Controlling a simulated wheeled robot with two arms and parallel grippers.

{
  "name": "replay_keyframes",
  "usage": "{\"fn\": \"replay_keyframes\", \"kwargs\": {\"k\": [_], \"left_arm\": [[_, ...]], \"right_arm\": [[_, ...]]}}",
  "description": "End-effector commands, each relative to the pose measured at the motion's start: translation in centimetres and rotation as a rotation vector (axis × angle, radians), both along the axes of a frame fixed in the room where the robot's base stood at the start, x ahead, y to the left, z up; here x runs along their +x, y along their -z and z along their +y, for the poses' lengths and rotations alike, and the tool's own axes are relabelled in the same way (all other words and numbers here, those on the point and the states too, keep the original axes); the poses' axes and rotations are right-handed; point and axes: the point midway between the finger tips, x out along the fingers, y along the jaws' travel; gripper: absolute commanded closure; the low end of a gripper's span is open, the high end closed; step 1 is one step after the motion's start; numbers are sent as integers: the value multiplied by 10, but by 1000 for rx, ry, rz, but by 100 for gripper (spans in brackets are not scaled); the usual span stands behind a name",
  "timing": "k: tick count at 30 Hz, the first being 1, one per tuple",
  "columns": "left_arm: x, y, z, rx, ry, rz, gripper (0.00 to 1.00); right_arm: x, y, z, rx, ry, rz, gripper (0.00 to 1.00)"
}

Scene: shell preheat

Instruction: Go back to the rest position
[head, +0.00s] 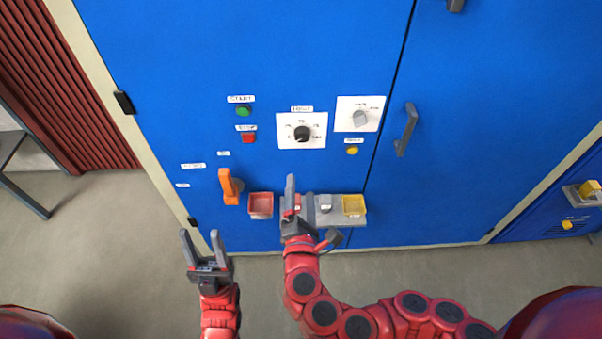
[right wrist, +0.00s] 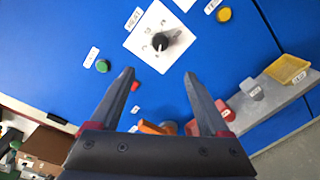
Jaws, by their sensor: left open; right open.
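My left gripper (head: 200,235) is open and empty, low in front of the blue cabinet, with its fingers pointing up in the head view. My right gripper (head: 306,212) is in front of the cabinet's small grey shelf and covers part of it. In the right wrist view its two fingers (right wrist: 159,75) are spread with nothing held between them. A black dial (head: 302,133) on a white plate is beyond the fingertips, and it also shows in the right wrist view (right wrist: 160,41).
The cabinet front (head: 190,60) carries a green button (head: 243,111), red button (head: 248,138), grey selector (head: 360,119), yellow button (head: 352,151), orange handle (head: 229,187), red bin (head: 261,204) and yellow tray (head: 353,205). A grey door handle (head: 406,130) sticks out. Open floor (head: 110,240) lies left.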

Motion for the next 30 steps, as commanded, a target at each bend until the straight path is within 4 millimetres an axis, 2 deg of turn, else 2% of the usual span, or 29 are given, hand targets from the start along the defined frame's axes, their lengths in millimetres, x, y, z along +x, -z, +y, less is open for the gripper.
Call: {"fn": "replay_keyframes", "kwargs": {"k": [4,21,26,30], "left_arm": [[0,-5,0,0,0,1,50],[0,-4,0,0,0,0,50],[0,-4,0,0,0,0,50],[0,-4,0,0,0,1,50]], "right_arm": [[-6,-1,-1,0,2,-1,20],[-5,1,0,5,-4,1,20],[10,22,8,80,-77,52,20],[26,54,23,261,-218,139,20]]}}
